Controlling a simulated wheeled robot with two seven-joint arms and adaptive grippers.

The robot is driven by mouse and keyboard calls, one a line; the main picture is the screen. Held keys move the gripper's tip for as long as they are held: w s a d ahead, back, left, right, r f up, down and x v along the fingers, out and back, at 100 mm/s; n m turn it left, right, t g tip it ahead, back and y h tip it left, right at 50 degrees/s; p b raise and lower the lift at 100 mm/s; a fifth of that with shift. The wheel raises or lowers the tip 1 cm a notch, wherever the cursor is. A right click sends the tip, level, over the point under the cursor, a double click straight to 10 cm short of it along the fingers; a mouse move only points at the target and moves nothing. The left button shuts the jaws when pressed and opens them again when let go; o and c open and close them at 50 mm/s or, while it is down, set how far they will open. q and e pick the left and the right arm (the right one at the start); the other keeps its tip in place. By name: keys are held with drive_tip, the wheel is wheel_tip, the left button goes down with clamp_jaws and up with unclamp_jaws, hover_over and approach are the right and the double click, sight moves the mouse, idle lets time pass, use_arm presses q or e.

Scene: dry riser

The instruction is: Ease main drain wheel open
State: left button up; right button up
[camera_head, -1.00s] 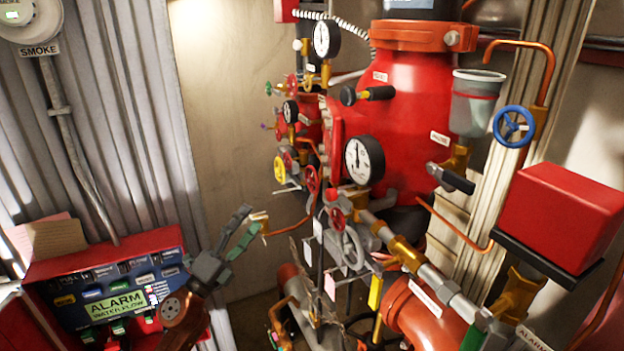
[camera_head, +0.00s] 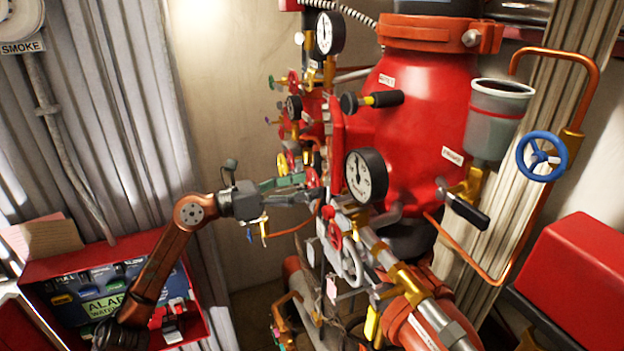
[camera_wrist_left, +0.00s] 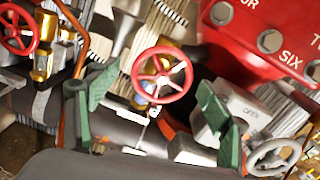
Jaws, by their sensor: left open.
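Several handwheels crowd the riser, and I cannot read a label that marks one as the main drain wheel. In the head view a red wheel (camera_head: 334,234) and a grey wheel (camera_head: 353,266) sit below the large gauge. My left gripper (camera_head: 306,188) is open, left of that gauge, its fingertips close to another small red wheel and partly lost against the fittings. In the left wrist view a red spoked wheel (camera_wrist_left: 162,75) shows between the green finger pads, apart from both. A grey wheel (camera_wrist_left: 272,155) lies at lower right, near a tag reading OPEN. My right gripper is out of view.
The large gauge (camera_head: 366,176) stands right of my left gripper. A blue wheel (camera_head: 541,156) and a red box (camera_head: 575,270) are at the right. The alarm panel (camera_head: 75,272) is behind my left arm. Bare wall lies above the arm.

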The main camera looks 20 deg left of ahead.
use_arm(q)
drive_tip(key=shift+x, duration=0.9)
drive_tip(key=shift+c, duration=0.2)
drive_tip(key=shift+s, duration=0.1)
drive_tip(key=c, duration=1.1)
